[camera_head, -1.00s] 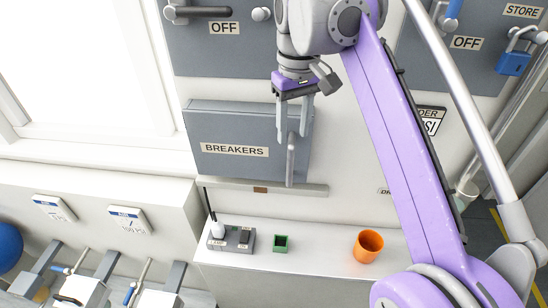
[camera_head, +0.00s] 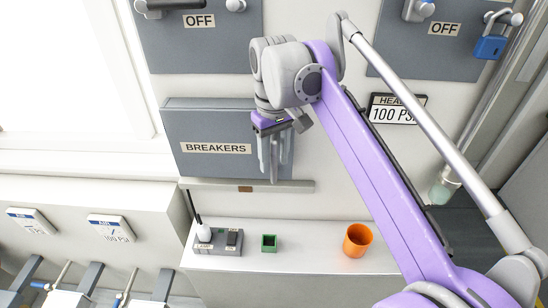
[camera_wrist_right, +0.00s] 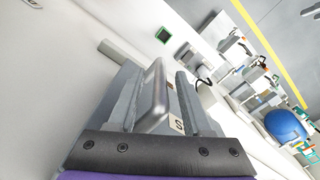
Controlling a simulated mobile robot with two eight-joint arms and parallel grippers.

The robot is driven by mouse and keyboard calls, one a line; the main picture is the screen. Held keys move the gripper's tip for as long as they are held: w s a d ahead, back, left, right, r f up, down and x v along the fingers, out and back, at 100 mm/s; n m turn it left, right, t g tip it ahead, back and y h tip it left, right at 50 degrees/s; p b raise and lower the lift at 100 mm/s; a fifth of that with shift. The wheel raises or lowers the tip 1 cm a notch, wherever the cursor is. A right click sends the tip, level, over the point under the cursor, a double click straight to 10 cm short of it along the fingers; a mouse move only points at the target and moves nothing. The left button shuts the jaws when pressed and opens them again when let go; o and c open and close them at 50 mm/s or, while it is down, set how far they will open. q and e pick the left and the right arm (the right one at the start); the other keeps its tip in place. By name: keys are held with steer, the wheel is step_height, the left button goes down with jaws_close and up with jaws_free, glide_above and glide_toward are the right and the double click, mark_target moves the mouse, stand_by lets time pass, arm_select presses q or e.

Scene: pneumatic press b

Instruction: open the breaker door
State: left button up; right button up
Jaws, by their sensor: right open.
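The breaker door (camera_head: 215,128) is a grey panel labelled BREAKERS on the wall, and it looks shut. Its upright light-grey handle (camera_head: 274,174) is on the right part of the door, partly hidden by my right gripper (camera_head: 275,158). The right gripper is open, pointing down at the door, with a finger on each side of the handle. In the right wrist view the handle (camera_wrist_right: 153,98) lies between the two spread fingers of the gripper (camera_wrist_right: 155,92), with a gap visible on both sides. My left gripper is not in view.
A ledge (camera_head: 310,258) below the door holds a radio-like device (camera_head: 218,241), a small green box (camera_head: 269,243) and an orange cup (camera_head: 357,240). A narrow rail (camera_head: 245,187) runs just under the door. A blue padlock (camera_head: 490,46) hangs at the upper right.

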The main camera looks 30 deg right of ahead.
jaws_close()
stand_by(1.4)
